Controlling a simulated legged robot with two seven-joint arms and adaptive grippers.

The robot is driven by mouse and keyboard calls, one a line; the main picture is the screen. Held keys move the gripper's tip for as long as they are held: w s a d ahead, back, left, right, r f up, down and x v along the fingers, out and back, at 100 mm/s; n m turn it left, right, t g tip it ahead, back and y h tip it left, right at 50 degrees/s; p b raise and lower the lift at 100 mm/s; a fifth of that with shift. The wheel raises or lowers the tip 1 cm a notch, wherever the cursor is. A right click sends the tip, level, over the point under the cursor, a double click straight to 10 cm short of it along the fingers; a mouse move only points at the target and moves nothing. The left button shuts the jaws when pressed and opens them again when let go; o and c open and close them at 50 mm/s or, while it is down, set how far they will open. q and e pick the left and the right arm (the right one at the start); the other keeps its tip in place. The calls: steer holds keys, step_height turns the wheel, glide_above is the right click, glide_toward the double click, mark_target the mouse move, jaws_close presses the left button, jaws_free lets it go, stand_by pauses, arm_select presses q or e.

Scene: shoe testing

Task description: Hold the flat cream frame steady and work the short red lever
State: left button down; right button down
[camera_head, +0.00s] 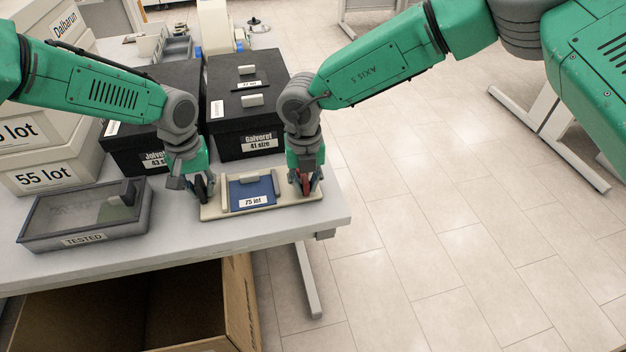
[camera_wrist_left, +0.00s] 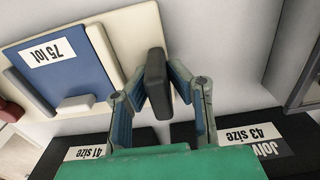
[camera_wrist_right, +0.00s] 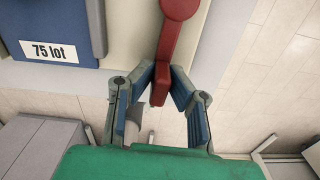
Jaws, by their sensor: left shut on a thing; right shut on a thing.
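The flat cream frame (camera_head: 289,193) lies near the table's right end, with a blue plate (camera_head: 262,188) labelled "75 lot" on it. My left gripper (camera_head: 202,188) is at the frame's left end, shut on a dark grey upright grip (camera_wrist_left: 156,82). My right gripper (camera_head: 304,182) is at the frame's right end, shut on the short red lever (camera_wrist_right: 161,82). The lever's rounded end shows beyond the fingertips in the right wrist view. The fingers hide part of the lever in the head view.
A grey tray (camera_head: 140,222) marked "TESTED" stands on the table (camera_head: 185,238) to the left. Black boxes (camera_head: 230,142) stand close behind the frame. Cream boxes (camera_head: 80,178) are stacked at far left.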

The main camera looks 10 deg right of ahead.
steer(key=shift+w+a+m, duration=0.1)
steer(key=shift+a+m, duration=1.2)
steer(key=shift+m, duration=0.2)
steer(key=c, duration=1.6)
jaws_free()
steer(key=shift+o, duration=0.2)
steer(key=shift+d, duration=0.1)
steer(key=shift+w, duration=0.1)
steer(key=shift+r, duration=0.2)
step_height(320, 180, up, 12)
steer(key=shift+f, duration=0.25)
